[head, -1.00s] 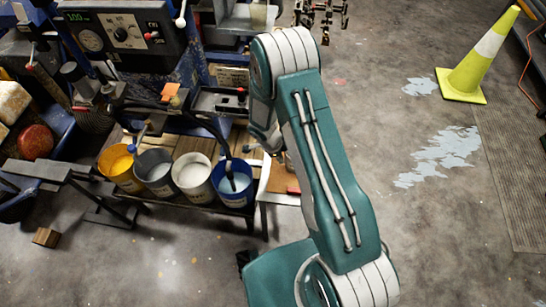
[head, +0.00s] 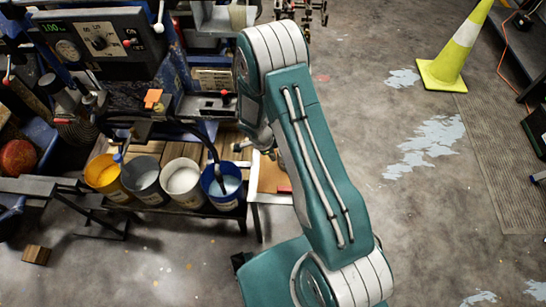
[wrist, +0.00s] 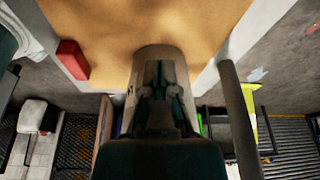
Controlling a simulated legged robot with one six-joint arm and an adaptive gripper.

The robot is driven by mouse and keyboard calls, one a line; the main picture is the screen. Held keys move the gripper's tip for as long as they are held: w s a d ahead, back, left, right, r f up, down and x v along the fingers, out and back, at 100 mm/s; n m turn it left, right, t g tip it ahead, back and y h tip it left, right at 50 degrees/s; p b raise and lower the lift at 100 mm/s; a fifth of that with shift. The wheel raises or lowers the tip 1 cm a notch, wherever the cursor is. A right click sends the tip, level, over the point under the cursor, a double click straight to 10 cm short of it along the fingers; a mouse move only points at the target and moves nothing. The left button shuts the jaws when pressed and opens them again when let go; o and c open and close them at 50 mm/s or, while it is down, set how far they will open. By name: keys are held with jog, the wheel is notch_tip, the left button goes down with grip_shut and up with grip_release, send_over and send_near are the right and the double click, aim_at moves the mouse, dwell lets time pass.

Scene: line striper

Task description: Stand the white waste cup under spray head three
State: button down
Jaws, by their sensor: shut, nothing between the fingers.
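My gripper (wrist: 160,88) shows in the wrist view with its dark fingers together and nothing held. A pale grey rounded shape (wrist: 160,52) lies right behind and around the fingers, over a tan board. It may be the white waste cup, but I cannot tell whether it touches the fingers. In the head view my arm hides the gripper and any cup there. The striper machine (head: 100,42) stands at upper left with hoses and fittings. I cannot pick out spray head three.
Yellow (head: 106,176), grey (head: 146,182), white (head: 182,182) and blue (head: 224,186) paint buckets stand in a row on a low bench. A red block (wrist: 72,60) lies on the tan board (wrist: 215,25). A yellow-green cone (head: 445,70) stands at right. Floor between is clear.

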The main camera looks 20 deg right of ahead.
jog(key=v, duration=1)
jog(key=shift+r, duration=0.25)
jog(key=shift+a, duration=0.1)
jog(key=s+d+r+n+t+y, duration=0.1)
jog(key=s+r+n, duration=0.25)
jog(key=r, duration=0.65)
jog(key=s+d+r+n+t+y, duration=0.15)
jog(key=r+n, duration=0.35)
jog(key=r, duration=0.5)
jog(key=s+r+n+t, duration=0.2)
jog(key=s+r+n, duration=0.4)
jog(key=s, duration=0.2)
jog(key=s+a+r+n+t, duration=0.1)
jog(key=s+r+n+t, duration=0.1)
jog(key=s+r+n, duration=0.4)
jog(key=s+y, duration=0.1)
jog(key=s, duration=0.2)
jog(key=shift+a, duration=0.25)
